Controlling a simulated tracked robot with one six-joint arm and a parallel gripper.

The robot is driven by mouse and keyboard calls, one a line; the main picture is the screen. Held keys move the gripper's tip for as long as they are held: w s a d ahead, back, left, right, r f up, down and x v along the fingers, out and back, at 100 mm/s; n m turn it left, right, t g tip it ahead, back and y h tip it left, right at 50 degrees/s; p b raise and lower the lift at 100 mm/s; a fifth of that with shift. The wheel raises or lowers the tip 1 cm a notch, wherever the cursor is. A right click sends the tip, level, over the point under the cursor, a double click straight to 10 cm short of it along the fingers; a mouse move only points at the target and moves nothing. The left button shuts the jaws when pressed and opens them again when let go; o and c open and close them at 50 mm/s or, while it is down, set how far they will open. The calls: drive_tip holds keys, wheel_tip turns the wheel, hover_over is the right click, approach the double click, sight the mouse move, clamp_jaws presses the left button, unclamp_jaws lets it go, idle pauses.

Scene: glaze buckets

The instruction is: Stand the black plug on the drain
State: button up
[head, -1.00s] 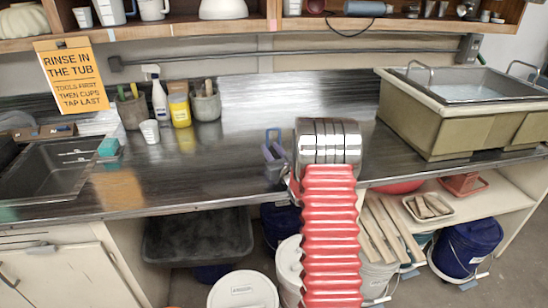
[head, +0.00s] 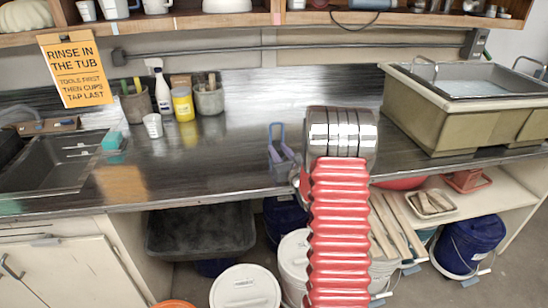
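I cannot make out the black plug in the head view. A dark sink basin (head: 45,180) is set in the counter at the left, but I cannot make out a drain in it. A large beige tub (head: 430,118) stands on the counter at the right, its inside only partly visible. My arm, red bellows with a shiny metal cuff, rises through the middle of the view. My gripper does not show; the cuff may hide it, along with the counter behind it.
A blue-grey item with a loop handle (head: 282,160) stands left of my arm. A white cup (head: 153,125), yellow bottle (head: 183,104), white bottle (head: 162,92) and tool pots (head: 209,98) stand at the back left. Lidded buckets (head: 245,288) are below.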

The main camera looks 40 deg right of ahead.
drive_tip(key=s+a+r+n+g+y, duration=0.1)
drive_tip(key=a+r+n+y, duration=0.35)
drive_tip(key=a, duration=0.55)
drive_tip(key=s+a+r+n+g+y, duration=0.1)
drive_tip(key=a+r+n+y, duration=0.35)
drive_tip(key=a, duration=0.45)
drive_tip(key=a+r+n+g+y, duration=0.1)
drive_tip(key=a+r+n+y, duration=0.2)
drive_tip(key=a+n, duration=0.5)
drive_tip(key=s+a+r+n+g+y, duration=0.1)
drive_tip(key=s+a+n+g, duration=0.15)
drive_tip(key=a, duration=0.25)
drive_tip(key=s+a+n+g+y, duration=0.1)
drive_tip(key=s+a, duration=0.3)
drive_tip(key=a, duration=0.2)
drive_tip(key=s+a+n+g+h, duration=0.1)
drive_tip(key=s+a+n+g, duration=0.25)
drive_tip(key=s, duration=0.35)
drive_tip(key=s+a+n+g+h, duration=0.1)
drive_tip(key=s+a+n+g, duration=0.1)
drive_tip(key=s+a+n, duration=0.45)
drive_tip(key=s+d+f+n+h, duration=0.1)
drive_tip(key=s+d+n+h, duration=0.6)
drive_tip(key=s, duration=0.7)
drive_tip(key=shift+s+d+n+h, duration=0.35)
drive_tip(key=shift+d+n, duration=0.4)
drive_tip(key=shift+d, duration=0.5)
drive_tip(key=shift+o, duration=0.5)
drive_tip(key=shift+s+f, duration=0.1)
